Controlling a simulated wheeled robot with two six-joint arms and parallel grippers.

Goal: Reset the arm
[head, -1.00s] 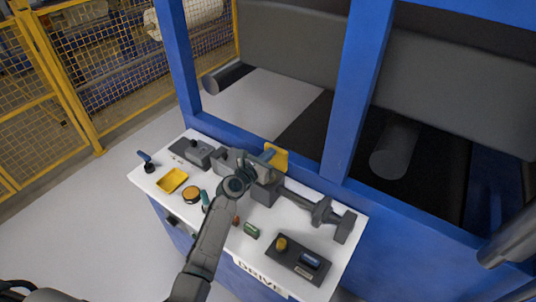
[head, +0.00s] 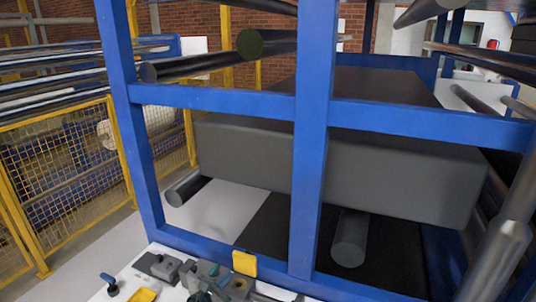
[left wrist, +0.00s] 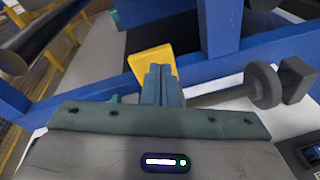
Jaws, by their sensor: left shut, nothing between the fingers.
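My left gripper (left wrist: 161,84) is shut, with its two fingers together and nothing between them. In the head view the left gripper (head: 212,277) is low in the picture, over the white control panel (head: 126,275), and the arm behind it is cut off by the bottom edge. A yellow plate (left wrist: 150,61) is just beyond the fingertips in the left wrist view; I cannot tell whether they touch it. The yellow plate also shows in the head view (head: 244,263). My right gripper is not in view.
A blue frame (head: 310,150) stands behind the panel, around a large grey block (head: 400,175) and grey rollers (head: 349,240). A dark bar with a disc (left wrist: 263,85) lies to the right of my fingers. Yellow fencing (head: 70,150) stands beyond.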

